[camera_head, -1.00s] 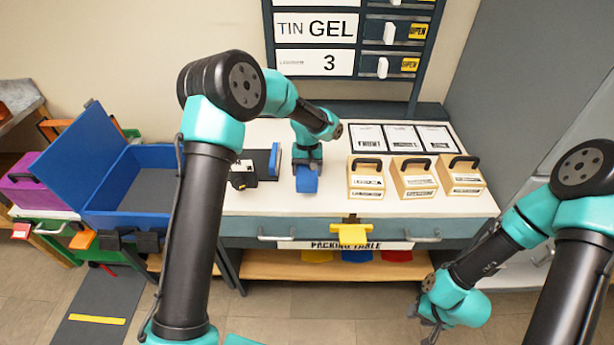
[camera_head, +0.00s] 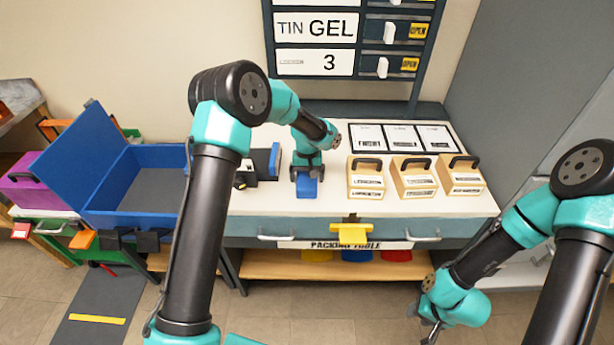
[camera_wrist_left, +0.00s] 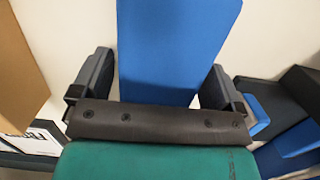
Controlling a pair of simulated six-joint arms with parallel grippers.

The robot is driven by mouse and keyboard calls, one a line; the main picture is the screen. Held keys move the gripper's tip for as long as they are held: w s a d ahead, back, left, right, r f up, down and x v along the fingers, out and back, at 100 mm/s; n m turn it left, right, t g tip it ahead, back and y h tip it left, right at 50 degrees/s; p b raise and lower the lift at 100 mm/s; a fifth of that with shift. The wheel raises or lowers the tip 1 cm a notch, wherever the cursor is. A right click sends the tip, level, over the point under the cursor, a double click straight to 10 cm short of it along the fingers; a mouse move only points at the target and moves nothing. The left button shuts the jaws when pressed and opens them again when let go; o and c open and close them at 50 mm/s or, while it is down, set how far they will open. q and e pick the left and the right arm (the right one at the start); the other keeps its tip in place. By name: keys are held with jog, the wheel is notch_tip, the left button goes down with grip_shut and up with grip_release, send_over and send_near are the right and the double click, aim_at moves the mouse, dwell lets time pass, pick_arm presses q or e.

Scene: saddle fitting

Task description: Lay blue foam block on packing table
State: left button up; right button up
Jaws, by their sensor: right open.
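The blue foam block (camera_head: 306,188) lies on the white top of the packing table (camera_head: 262,204), left of the wooden boxes. My left gripper (camera_head: 307,175) is just above and around it, with its fingers spread. In the left wrist view the block (camera_wrist_left: 172,45) lies between the two open fingers (camera_wrist_left: 160,88), with slim gaps beside it.
Three handled wooden boxes (camera_head: 412,178) stand right of the block, with framed cards (camera_head: 400,137) behind them. A dark and blue fixture (camera_head: 265,162) stands close on the left. An open blue case (camera_head: 130,212) is further left. A yellow tab (camera_head: 351,232) hangs at the front edge.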

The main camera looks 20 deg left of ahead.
pick_arm(q)
jog(key=shift+o, duration=0.4)
notch_tip(320, 180, up, 12)
jog(key=w, duration=0.1)
jog(key=shift+w+a, duration=0.2)
jog(key=shift+w, duration=0.2)
